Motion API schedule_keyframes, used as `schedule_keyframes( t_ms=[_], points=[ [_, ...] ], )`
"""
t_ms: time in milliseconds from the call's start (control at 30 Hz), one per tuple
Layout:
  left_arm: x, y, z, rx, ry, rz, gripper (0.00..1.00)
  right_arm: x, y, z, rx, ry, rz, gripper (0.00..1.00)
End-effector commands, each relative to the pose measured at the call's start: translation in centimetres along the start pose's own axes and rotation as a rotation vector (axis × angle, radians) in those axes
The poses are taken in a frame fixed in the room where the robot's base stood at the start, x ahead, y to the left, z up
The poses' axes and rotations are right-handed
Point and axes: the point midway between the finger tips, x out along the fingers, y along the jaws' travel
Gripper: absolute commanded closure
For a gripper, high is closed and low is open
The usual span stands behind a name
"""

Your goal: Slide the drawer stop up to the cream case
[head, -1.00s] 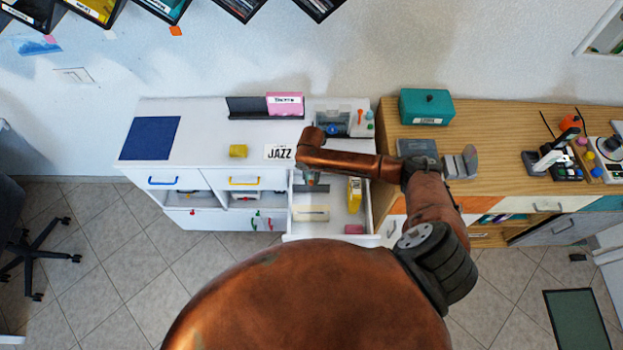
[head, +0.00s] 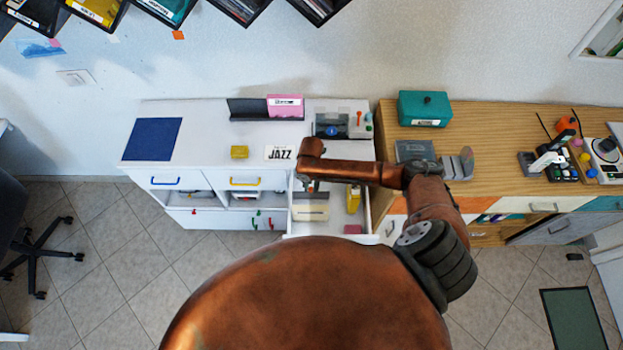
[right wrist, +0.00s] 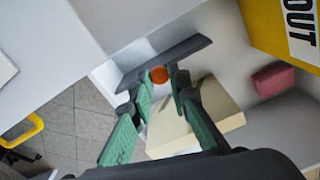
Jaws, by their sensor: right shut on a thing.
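The cream case (head: 310,212) lies in the open white drawer; it also shows in the right wrist view (right wrist: 205,118). The drawer stop is a dark grey bar (right wrist: 187,50) with a round orange knob (right wrist: 159,74), standing across the drawer on the far side of the case. My right gripper (right wrist: 157,88) reaches down into the drawer and is shut on the knob. In the head view this gripper (head: 311,186) is small and partly covered by my arm. The bar is close to the case; my fingers hide whether they touch. My left gripper is not in view.
A yellow box (head: 353,198) and a pink block (head: 353,229) lie at the drawer's right side. The drawer's white walls (head: 371,215) surround the gripper closely. A JAZZ card (head: 279,153) and a yellow block (head: 239,152) lie on the white cabinet top.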

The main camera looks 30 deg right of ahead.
Motion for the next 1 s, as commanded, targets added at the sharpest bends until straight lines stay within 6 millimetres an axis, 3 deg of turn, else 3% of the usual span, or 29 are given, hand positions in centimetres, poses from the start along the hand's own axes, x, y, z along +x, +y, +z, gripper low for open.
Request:
schedule_keyframes(
  t_ms=[100,400,433,667,1000],
  points=[
    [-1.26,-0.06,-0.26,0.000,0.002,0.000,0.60,-0.31,-0.52,-1.36,-0.001,0.002,-0.003,1.00],
    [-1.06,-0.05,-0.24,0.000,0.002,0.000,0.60,-0.04,-0.51,-1.47,0.002,0.001,-0.002,1.00],
    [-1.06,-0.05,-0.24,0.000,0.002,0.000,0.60,-0.04,-0.51,-1.46,0.002,0.001,-0.002,0.82],
    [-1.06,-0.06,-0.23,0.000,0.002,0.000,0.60,-0.03,-0.42,-1.50,0.000,0.002,-0.001,0.66],
    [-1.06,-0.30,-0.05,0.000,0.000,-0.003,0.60,-0.46,-0.35,-1.48,-0.001,0.002,0.001,0.66]
  ],
)
